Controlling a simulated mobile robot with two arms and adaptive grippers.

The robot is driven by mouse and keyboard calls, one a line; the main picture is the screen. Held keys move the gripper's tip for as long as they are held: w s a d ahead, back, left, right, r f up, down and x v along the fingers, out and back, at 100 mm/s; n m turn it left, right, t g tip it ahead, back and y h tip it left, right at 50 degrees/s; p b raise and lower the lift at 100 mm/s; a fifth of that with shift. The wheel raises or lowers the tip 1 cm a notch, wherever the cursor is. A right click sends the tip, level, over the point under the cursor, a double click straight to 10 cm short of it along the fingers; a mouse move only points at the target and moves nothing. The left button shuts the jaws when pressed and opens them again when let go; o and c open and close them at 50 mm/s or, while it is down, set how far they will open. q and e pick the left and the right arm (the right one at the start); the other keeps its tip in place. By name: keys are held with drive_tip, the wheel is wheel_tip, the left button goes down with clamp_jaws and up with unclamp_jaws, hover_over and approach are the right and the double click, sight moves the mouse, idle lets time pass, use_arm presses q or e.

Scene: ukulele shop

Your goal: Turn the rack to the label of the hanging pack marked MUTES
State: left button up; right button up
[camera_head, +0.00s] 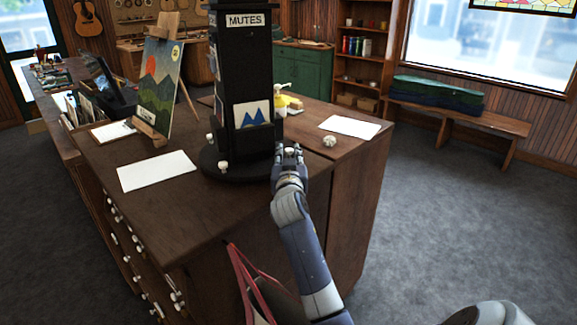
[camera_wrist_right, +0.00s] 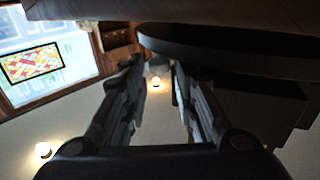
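The black rack (camera_head: 244,75) is a tall tower on a round dark base (camera_head: 237,173) on the wooden counter. A white label reading MUTES (camera_head: 245,20) is at its top and faces me. A card with blue mountains (camera_head: 253,115) sits low on the same side. My right gripper (camera_head: 290,150) is at the right edge of the base. In the right wrist view its fingers (camera_wrist_right: 155,70) are apart with a gap between them, close to the dark round base (camera_wrist_right: 225,45). I cannot tell whether they touch it. My left gripper is not in view.
An easel with a landscape painting (camera_head: 160,85) stands left of the rack. White sheets lie on the counter at left (camera_head: 157,170) and right (camera_head: 350,126). A yellow pump bottle (camera_head: 284,98) is behind the rack, and a small pale object (camera_head: 329,141) lies right of it.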

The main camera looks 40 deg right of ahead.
drive_tip(key=v, duration=1.1)
drive_tip(key=shift+a+r, duration=0.1)
